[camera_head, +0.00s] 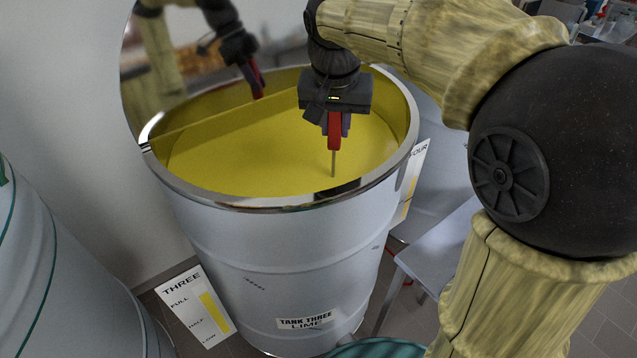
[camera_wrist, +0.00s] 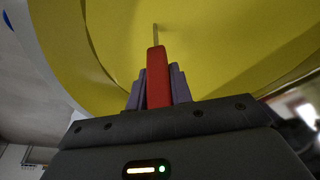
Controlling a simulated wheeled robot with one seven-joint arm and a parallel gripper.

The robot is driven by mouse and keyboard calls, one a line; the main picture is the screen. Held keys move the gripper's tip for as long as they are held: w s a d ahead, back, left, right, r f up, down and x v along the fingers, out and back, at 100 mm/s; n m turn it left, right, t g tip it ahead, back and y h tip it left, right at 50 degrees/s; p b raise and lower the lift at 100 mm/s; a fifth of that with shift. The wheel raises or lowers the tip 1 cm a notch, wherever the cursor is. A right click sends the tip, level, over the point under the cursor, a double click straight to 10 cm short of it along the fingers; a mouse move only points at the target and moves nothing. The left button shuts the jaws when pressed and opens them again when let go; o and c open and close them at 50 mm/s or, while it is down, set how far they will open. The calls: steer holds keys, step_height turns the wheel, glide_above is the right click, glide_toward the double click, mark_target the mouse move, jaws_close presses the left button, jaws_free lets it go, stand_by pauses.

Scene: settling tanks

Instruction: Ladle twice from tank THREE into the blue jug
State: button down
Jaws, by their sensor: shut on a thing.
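Tank THREE (camera_head: 270,262) is a white drum with its round lid raised at the back and yellow liquid (camera_head: 260,155) inside. Its label reads TANK THREE LIME. My gripper (camera_head: 335,128) is over the tank opening and shut on the red handle of the ladle (camera_head: 334,140). The ladle's thin rod points down to the yellow surface; its bowl is not visible. The wrist view shows the red ladle handle (camera_wrist: 157,78) between the purple fingers, with yellow beyond. I do not see the blue jug in either view.
A THREE level card (camera_head: 195,308) with a yellow bar stands by the tank's lower left. Another drum (camera_head: 60,270) is at the left. A grey table (camera_head: 440,250) stands to the right, near a card reading FOUR (camera_head: 411,180).

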stand_by(0.3)
step_height(320, 180, up, 23)
steer(key=p, duration=2)
steer(key=shift+p, duration=0.35)
stand_by(1.5)
steer(key=shift+w+f, duration=0.1)
steer(key=shift+f, duration=0.05)
stand_by(1.1)
